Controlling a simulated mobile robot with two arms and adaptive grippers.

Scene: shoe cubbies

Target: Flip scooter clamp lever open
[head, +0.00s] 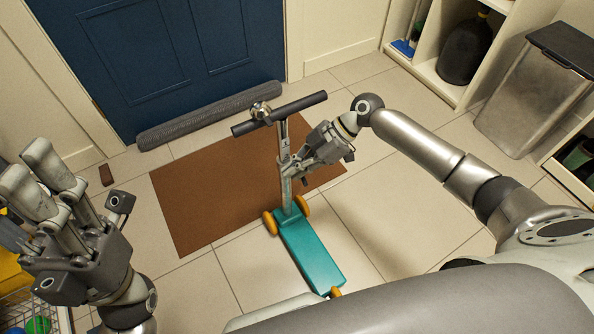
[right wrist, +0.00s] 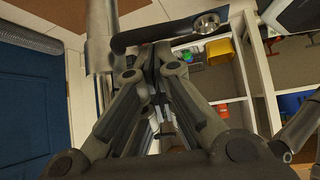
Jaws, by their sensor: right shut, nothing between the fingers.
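The teal scooter (head: 308,255) stands upright, with its grey stem (head: 284,140) rising to a dark handlebar (head: 305,102). My right gripper (head: 287,168) is shut and empty beside the stem, below the handlebar. In the right wrist view, the stem (right wrist: 98,35) is at the upper left. A dark curved bar with a round silver end, apparently the clamp lever (right wrist: 165,32), sticks out from it to the right, just beyond my fingertips. I cannot tell whether they touch. In the head view the lever is too small to make out. My left gripper (head: 75,185) is open and empty at the left.
A brown mat (head: 200,205) lies under the scooter's front. A grey rolled draught stopper (head: 208,115) lies along the blue door (head: 160,50). White cubbies and a metal bin (head: 525,95) stand at the right. A wire basket is at the lower left.

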